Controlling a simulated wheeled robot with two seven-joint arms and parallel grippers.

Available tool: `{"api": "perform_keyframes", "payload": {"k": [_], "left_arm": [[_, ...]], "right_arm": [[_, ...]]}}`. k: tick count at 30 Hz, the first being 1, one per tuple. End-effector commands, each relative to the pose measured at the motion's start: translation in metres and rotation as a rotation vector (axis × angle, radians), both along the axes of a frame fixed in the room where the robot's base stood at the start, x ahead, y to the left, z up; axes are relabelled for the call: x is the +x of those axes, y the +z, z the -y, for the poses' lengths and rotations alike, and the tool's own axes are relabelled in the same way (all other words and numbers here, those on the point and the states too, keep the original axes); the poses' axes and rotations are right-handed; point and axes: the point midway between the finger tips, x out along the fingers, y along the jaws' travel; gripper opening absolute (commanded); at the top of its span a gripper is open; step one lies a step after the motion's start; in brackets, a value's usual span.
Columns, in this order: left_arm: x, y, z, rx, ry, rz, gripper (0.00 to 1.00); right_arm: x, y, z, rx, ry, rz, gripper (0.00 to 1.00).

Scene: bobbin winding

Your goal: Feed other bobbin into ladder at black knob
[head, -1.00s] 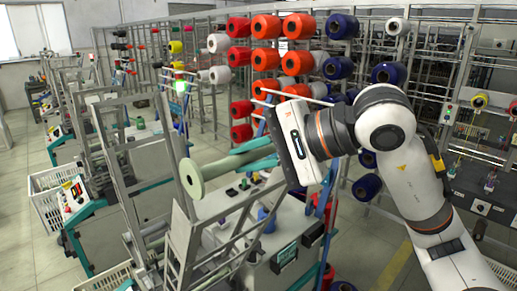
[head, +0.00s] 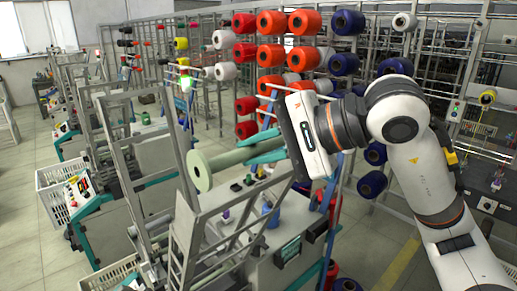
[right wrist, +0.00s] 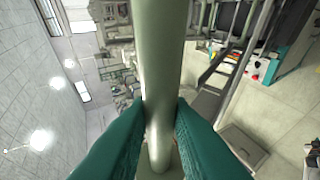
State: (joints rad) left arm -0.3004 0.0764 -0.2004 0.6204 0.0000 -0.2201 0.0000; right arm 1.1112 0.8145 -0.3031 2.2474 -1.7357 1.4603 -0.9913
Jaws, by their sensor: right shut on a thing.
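A pale green bobbin (head: 232,157) is held above the grey winding machine in the head view. Its round flange (head: 194,171) faces left and towards me. My right gripper (head: 258,148) has its teal fingers shut around the bobbin's shaft. In the right wrist view, the shaft (right wrist: 162,60) runs up between the fingers (right wrist: 160,118). A grey ladder-like metal frame (head: 185,225) stands just below and in front of the flange; I cannot tell whether they touch. Small dark knobs (head: 236,187) show on the machine top under the bobbin. My left gripper is not in view.
A rack of red, blue and white yarn cones (head: 271,55) stands behind my right arm. More metal frames (head: 130,150) and a white basket (head: 60,180) stand at the left. Open floor (head: 380,235) shows at the right of the machine.

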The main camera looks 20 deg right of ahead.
Motion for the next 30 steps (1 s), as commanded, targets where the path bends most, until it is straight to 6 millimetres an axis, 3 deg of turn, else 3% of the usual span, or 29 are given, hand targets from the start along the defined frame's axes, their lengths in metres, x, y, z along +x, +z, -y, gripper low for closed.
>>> {"api": "perform_keyframes", "payload": {"k": [17,30], "left_arm": [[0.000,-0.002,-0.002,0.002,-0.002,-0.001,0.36],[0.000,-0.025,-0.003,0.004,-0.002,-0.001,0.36]], "right_arm": [[0.003,0.000,-0.002,0.001,0.000,0.001,0.00],[0.011,-0.023,-0.006,0.001,0.000,0.002,0.00]]}}
